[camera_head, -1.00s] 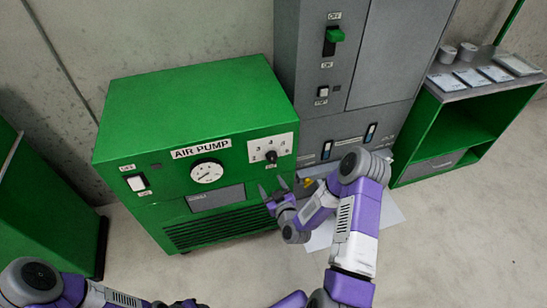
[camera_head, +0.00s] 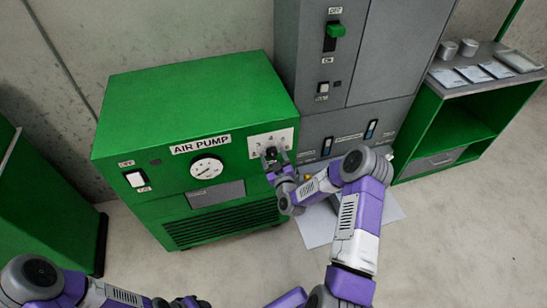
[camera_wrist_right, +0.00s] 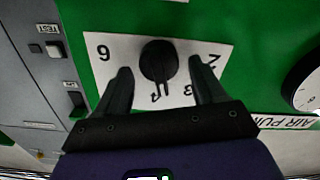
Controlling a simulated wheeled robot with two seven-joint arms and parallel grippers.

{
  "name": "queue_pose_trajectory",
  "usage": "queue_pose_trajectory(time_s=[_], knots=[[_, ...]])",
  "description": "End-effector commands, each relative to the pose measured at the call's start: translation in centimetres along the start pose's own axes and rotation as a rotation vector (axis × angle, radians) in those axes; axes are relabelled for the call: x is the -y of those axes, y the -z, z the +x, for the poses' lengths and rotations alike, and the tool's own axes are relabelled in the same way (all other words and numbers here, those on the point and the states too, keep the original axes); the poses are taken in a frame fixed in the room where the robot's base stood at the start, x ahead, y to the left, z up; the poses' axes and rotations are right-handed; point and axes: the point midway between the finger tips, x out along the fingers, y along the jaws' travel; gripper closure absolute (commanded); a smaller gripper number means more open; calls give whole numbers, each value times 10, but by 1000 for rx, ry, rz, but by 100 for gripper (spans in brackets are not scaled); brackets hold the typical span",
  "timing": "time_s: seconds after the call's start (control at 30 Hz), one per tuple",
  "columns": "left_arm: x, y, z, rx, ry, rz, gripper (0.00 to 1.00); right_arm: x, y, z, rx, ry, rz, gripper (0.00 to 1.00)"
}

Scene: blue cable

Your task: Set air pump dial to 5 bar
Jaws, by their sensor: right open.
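The black dial knob (camera_head: 271,153) sits on a white number plate (camera_head: 285,135) at the right of the green air pump's front. In the right wrist view the knob (camera_wrist_right: 158,60) stands between the two fingers of my open right gripper (camera_wrist_right: 160,72), with a gap showing on each side. The plate appears upside down there, with 6 at left, 2 at right, and 3 and 4 below the knob. The 5 is not visible. The knob's narrow end points down, near the 4. My left gripper (camera_head: 186,302) is partly visible at the bottom edge; its jaws are unclear.
The air pump (camera_head: 190,95) also has a round gauge (camera_head: 207,168) and a white switch (camera_head: 136,179). A grey cabinet (camera_head: 385,60) with a green lever (camera_head: 335,30) stands close at right. A green shelf (camera_head: 455,120) is farther right.

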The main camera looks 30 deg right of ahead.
Motion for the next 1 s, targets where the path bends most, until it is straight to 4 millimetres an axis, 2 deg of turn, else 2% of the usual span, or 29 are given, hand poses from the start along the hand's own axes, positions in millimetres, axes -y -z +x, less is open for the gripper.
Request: queue_pose_trajectory(time_s=[0.07, 0.4, 0.73, 1.0], knots=[[0, 0, 0, 0, 0, 0, 57, 0, 0, 0, 0, 0, 0, 33], [0, 0, 0, 0, 0, 0, 57, 0, 0, 0, 1, 0, 0, 85], [1, 0, 3, 0, 0, 0, 57, 0, -1, 0, 1, 0, 46, 86], [5, 1, 14, 0, 0, 0, 57, -2, -2, 0, 1, -1, 216, 86]])
